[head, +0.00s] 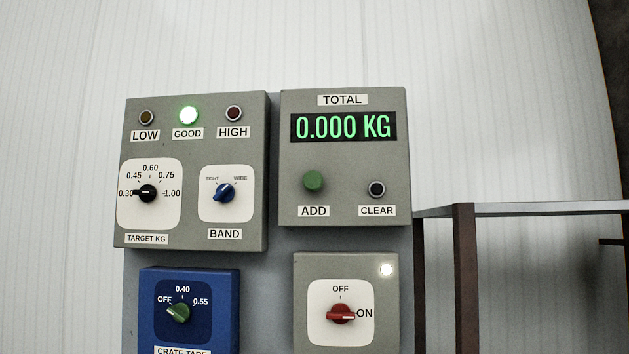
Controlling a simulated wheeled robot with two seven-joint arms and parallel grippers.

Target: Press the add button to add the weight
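The green ADD button (313,181) is on the grey TOTAL box (344,214) at the upper right of the panel, above its ADD label. The display (343,127) on that box reads 0.000 KG in green. The small dark CLEAR button (376,189) is to the right of the ADD button. The GOOD lamp (188,115) is lit green on the left grey box, while the LOW lamp (146,117) and HIGH lamp (233,113) look dark. Neither of my grippers shows in the head view.
The target knob (147,193) points near 0.30, beside the blue BAND knob (223,192). Below are a blue crate tare box (228,309) and a red ON/OFF switch (341,314) turned to ON, with a white lamp lit. A table (530,209) stands at the right.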

